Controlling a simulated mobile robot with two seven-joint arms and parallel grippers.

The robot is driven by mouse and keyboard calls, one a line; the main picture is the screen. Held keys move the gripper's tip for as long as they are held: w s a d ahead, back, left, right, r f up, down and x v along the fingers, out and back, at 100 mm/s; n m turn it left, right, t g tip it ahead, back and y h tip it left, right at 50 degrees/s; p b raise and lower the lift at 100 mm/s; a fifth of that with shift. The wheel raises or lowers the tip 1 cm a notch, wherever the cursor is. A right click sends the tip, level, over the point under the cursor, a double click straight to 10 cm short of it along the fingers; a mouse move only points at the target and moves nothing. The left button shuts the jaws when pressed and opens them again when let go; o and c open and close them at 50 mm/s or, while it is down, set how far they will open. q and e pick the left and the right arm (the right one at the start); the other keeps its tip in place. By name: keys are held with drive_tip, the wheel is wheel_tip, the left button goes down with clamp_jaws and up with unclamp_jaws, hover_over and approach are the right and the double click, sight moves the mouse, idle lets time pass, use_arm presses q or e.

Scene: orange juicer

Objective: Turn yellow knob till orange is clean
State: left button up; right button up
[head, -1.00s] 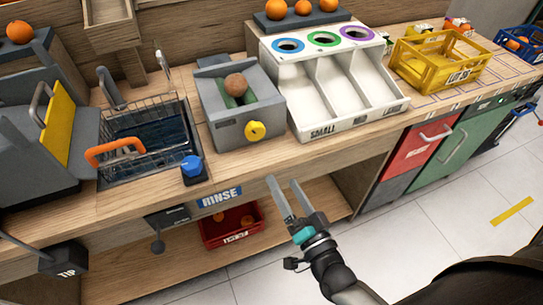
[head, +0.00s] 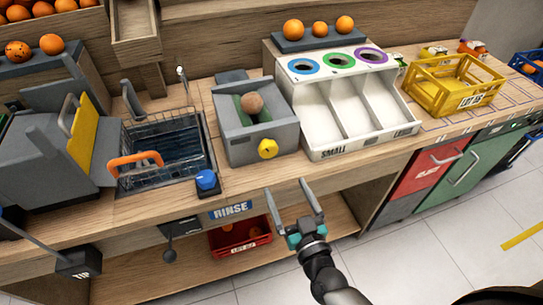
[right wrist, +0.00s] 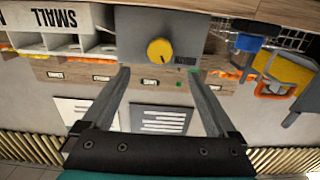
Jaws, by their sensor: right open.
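The yellow knob (head: 267,148) is on the front of a grey box-shaped machine (head: 240,152). A brownish orange (head: 252,103) sits in the green-lined trough on top of that machine. My right gripper (head: 294,190) is open and empty, below and in front of the knob, apart from it. In the right wrist view the knob (right wrist: 160,51) shows beyond and between the two open fingers (right wrist: 158,80), on the grey front face. My left gripper is not in view.
A sink with a wire basket (head: 160,150) and a blue knob (head: 206,180) lie left of the machine. A white sorting chute (head: 345,105) stands close on its right. The counter's front edge runs between my gripper and the machine.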

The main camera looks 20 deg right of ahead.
sight(269, 153)
drive_tip(key=w, duration=0.6)
drive_tip(key=w+b, duration=0.1)
drive_tip(key=w, duration=0.4)
drive_tip(key=shift+w+a, duration=0.2)
drive_tip(key=shift+w, duration=0.15)
drive_tip(key=shift+c, duration=0.4)
drive_tip(key=c, duration=1.3)
drive_tip(key=m, duration=0.6)
drive_tip(key=m+b, duration=0.1)
drive_tip(key=m, duration=0.5)
drive_tip(key=shift+a+r, duration=0.1)
